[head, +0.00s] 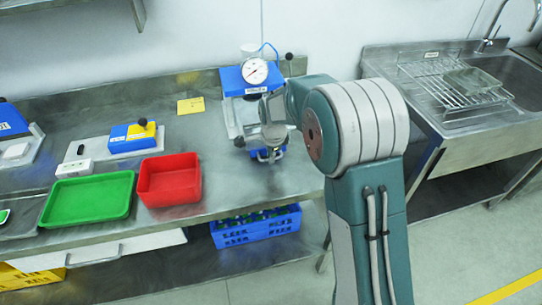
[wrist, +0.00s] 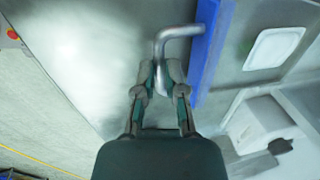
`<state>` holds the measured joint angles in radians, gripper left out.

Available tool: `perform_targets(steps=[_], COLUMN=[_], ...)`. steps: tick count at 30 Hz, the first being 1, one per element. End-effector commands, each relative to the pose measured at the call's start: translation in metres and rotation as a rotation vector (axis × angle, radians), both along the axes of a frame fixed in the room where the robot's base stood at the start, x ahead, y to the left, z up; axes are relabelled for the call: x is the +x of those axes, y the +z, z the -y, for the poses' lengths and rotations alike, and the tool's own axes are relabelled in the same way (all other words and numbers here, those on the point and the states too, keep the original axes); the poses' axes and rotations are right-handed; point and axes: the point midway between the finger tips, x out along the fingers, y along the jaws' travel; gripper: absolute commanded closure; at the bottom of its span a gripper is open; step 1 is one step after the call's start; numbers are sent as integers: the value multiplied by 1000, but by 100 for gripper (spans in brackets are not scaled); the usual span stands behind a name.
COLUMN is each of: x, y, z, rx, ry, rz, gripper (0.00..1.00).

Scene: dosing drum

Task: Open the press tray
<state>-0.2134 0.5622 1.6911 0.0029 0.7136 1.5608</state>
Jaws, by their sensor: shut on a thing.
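The press (head: 240,82) stands at the back right of the steel bench, blue-topped with a round white dial gauge (head: 255,71). My arm covers much of its right side. A blue edge (head: 256,156) shows low at the press's front, by my gripper; this looks like the tray front. In the wrist view a bent metal handle (wrist: 181,32) stands beside a long blue bar (wrist: 211,55). My gripper (wrist: 161,76) is shut on the handle, with the handle's straight part between its fingertips. How far the tray is out cannot be told.
A red bin (head: 169,180) and a green tray (head: 88,199) lie left on the bench. A blue-yellow device (head: 133,137) and a yellow note (head: 190,105) are behind them. A blue crate (head: 256,229) is on the lower shelf. A sink (head: 512,72) stands right.

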Motion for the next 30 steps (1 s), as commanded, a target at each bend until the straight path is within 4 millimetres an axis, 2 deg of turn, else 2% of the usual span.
perform_targets(steps=[6, 7, 8, 9, 21, 25, 30], x=[0, 0, 0, 0, 0, -3, -8], y=[1, 1, 1, 1, 4, 21, 56], z=[0, 0, 0, 0, 0, 1, 2], rx=[-1, -1, -1, -1, 0, 0, 0], ry=[0, 0, 0, 0, 0, 0, 0], rz=[2, 2, 2, 2, 2, 5, 6], gripper=[100, 73, 59, 52, 52, 52, 52])
